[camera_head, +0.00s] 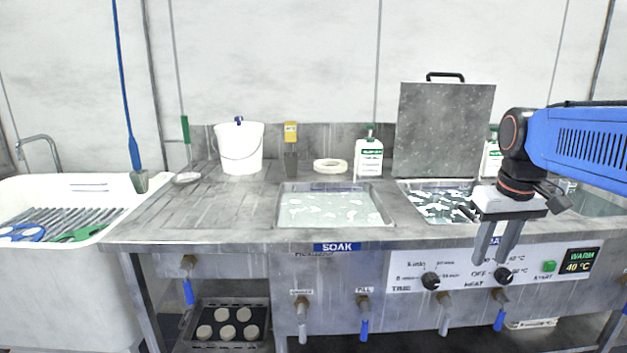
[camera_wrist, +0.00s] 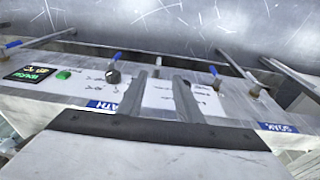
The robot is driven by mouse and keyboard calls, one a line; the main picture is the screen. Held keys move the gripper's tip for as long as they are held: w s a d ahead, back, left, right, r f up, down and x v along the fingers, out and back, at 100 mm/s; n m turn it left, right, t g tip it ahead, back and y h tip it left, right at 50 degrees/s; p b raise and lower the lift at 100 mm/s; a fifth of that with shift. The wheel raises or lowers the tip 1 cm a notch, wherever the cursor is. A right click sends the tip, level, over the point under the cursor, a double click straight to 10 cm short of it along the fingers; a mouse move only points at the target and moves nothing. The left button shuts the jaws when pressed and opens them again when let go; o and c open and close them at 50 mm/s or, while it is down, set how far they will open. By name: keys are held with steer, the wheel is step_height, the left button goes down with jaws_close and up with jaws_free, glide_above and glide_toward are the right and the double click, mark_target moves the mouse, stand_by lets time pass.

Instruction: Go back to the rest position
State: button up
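My gripper (camera_head: 491,258) hangs in front of the control panel (camera_head: 400,276) at the right of the head view, its two grey fingers pointing down. It is empty, with a clear gap between the fingers. In the wrist view the gripper (camera_wrist: 160,76) also shows parted fingers with only the panel behind them. The fingers overlap the area near the right black knob (camera_head: 503,276) in the head view; I cannot tell how far off the panel they are.
The soak basin (camera_head: 285,222) and a second basin with a raised lid (camera_head: 443,130) are set in the steel bench. Blue-handled valves (camera_head: 364,325) stick out below the panel.

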steer(key=s+a+f+t, duration=0.1)
steer(key=s+a+f, duration=0.2)
steer(key=s+f, duration=0.3)
steer(key=s+a+f+t, duration=0.1)
steer(key=s+a+f, duration=0.3)
steer(key=s+f, duration=0.3)
steer(key=shift+s+t, duration=0.4)
steer(key=shift+s, duration=0.75)
steer(key=shift+a+r, duration=0.1)
